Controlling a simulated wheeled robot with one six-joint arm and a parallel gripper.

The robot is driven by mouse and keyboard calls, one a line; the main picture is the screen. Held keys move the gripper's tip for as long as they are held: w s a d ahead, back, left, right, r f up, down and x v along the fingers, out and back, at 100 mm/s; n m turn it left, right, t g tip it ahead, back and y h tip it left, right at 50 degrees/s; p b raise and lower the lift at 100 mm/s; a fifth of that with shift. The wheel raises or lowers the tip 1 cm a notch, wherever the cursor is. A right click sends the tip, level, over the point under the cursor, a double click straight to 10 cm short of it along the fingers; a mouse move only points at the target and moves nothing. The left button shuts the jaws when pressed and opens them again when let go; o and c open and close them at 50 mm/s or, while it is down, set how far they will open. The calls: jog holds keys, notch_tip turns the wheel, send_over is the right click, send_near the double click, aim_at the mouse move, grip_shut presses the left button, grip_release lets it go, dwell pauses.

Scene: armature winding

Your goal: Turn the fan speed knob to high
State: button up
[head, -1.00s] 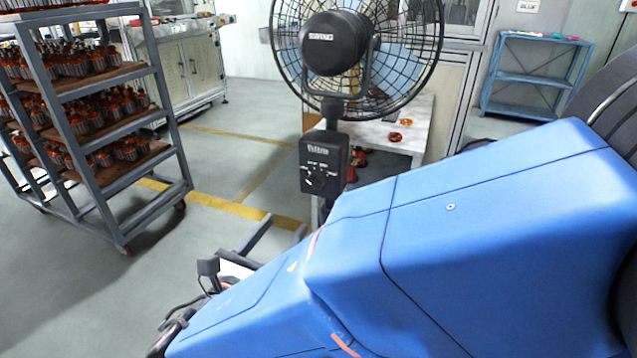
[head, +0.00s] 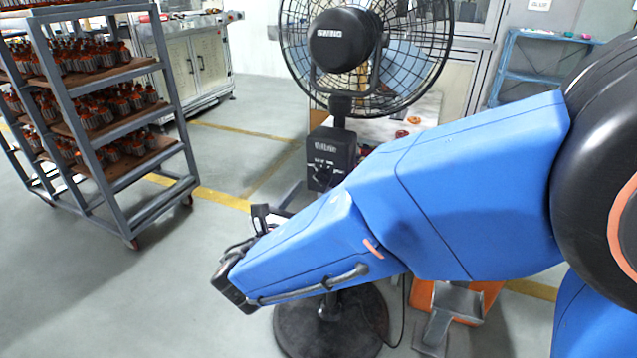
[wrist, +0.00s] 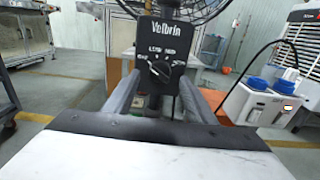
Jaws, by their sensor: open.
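The pedestal fan (head: 342,40) stands ahead, with a black control box (head: 328,148) on its post. The speed knob (head: 322,174) on the box's front is partly hidden by my arm in the head view. In the wrist view the control box (wrist: 166,45) faces me, with white markings around the dark knob (wrist: 160,70). A white mark shows on the knob; its exact setting is too small to read. My gripper (wrist: 165,88) is open and empty, its two grey fingers pointing toward the box, one on each side below the knob. I see no contact with the knob.
A grey wheeled rack (head: 170,190) with orange-topped parts stands at left. The fan's round base (head: 330,325) is below my arm. A white table (head: 420,115) stands behind the fan. In the wrist view, white-and-blue containers (wrist: 262,100) are at right. Floor at left is open.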

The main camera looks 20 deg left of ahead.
aim_at(320, 181)
jog(key=shift+w+d, duration=0.2)
jog(key=shift+w, duration=2.25)
jog(key=c, duration=1)
